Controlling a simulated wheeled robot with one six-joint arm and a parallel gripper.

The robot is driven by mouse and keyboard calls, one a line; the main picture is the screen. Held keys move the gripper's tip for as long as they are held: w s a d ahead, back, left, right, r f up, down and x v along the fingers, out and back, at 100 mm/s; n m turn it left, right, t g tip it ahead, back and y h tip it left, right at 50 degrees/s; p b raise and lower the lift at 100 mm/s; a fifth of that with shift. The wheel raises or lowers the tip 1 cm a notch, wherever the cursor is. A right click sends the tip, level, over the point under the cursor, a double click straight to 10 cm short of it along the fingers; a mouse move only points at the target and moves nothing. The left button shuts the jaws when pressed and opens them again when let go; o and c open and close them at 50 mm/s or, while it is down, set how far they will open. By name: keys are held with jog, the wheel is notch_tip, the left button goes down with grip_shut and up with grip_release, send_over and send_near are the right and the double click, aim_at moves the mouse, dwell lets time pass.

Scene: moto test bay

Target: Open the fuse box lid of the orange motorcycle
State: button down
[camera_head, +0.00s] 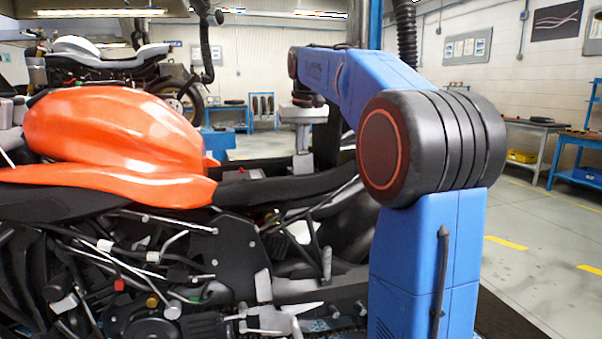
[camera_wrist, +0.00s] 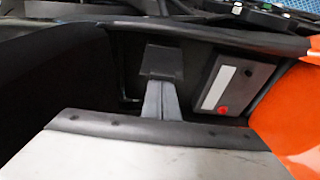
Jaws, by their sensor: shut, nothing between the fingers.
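The orange motorcycle (camera_head: 120,130) stands at the left in the head view, its tank and side panel orange. In the wrist view, a dark grey box (camera_wrist: 238,70) with a white strip and a red dot sits in a dark recess of the motorcycle. It looks like the fuse box, and its lid appears closed. My gripper (camera_wrist: 161,64) is shut and empty, with dark fingertips to the left of the box and apart from it in the picture. In the head view my gripper (camera_head: 303,163) is low behind the seat area, its fingertips hidden.
A dark rim (camera_wrist: 200,32) borders the recess in the wrist view, with an orange panel (camera_wrist: 288,115) at the right. A second motorcycle (camera_head: 110,65) stands behind at the left. A workbench (camera_head: 535,140) is at the right, with open floor before it.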

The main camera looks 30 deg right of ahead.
aim_at(304, 153)
jog(key=shift+s+a+r, duration=0.15)
jog(key=shift+s+r, duration=0.05)
jog(key=shift+s, duration=0.35)
jog(key=shift+s+a+r, duration=0.15)
jog(key=shift+s, duration=0.4)
dwell(0.6)
jog(key=shift+s+a, duration=0.1)
jog(key=shift+s, duration=0.2)
jog(key=shift+s+r, duration=0.1)
jog(key=shift+w+d+r, duration=0.15)
jog(key=shift+w+r, duration=0.35)
jog(key=shift+r, duration=0.35)
jog(key=shift+w+d+r, duration=0.1)
jog(key=shift+w+r, duration=0.35)
jog(key=shift+r, duration=0.35)
jog(key=shift+w+d+r, duration=0.15)
jog(key=shift+w+r, duration=0.35)
jog(key=shift+r, duration=0.35)
jog(key=shift+s, duration=0.1)
